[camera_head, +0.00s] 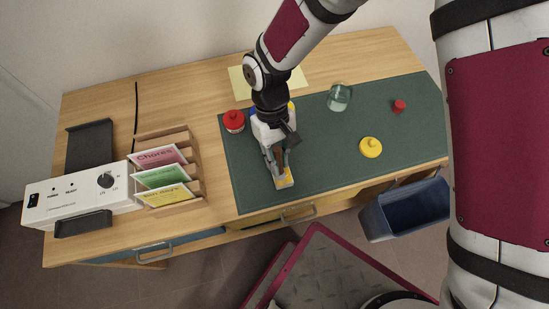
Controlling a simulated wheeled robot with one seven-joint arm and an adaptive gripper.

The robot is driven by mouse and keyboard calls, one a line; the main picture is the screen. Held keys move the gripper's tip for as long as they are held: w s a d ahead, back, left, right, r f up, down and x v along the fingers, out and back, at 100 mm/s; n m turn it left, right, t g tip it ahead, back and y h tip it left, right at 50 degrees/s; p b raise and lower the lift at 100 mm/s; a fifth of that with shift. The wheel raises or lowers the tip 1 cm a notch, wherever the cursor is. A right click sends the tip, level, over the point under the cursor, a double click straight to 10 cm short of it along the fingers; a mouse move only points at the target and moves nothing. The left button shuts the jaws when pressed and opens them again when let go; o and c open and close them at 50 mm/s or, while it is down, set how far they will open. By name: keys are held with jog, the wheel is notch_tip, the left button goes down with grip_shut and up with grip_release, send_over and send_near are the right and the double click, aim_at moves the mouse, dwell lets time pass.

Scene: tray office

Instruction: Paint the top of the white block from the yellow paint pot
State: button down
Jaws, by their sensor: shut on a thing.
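My gripper (276,157) is low over the green mat, pointing down, and is shut on a thin brownish thing that looks like a paintbrush; the fingers hide most of it. Just below the fingertips a small pale block (286,184) lies on the mat, with yellow showing on its upper face. I cannot tell whether the brush touches it. A yellow round thing (370,148), a lid or low pot, sits on the mat to the right. A bit of yellow and blue (291,107) shows behind my wrist, mostly hidden; I cannot tell whether it is the yellow pot.
A red-lidded pot (234,121) stands close left of my wrist. A glass jar (340,97) and a small red cylinder (399,106) stand at the back right. A wooden card rack (174,178) and a white device (82,201) are left. The mat's (325,165) front right is clear.

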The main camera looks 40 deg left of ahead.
aim_at(279, 160)
jog(key=r, duration=0.1)
jog(key=r+p, duration=0.1)
jog(key=r, duration=0.1)
jog(key=shift+s+d+r+p, duration=0.2)
jog(key=shift+s+d+p, duration=0.05)
jog(key=shift+p, duration=0.1)
jog(key=shift+r+p, duration=1.35)
jog(key=shift+r, duration=1)
jog(key=shift+w, duration=0.1)
jog(key=shift+f, duration=0.15)
jog(key=shift+f, duration=0.35)
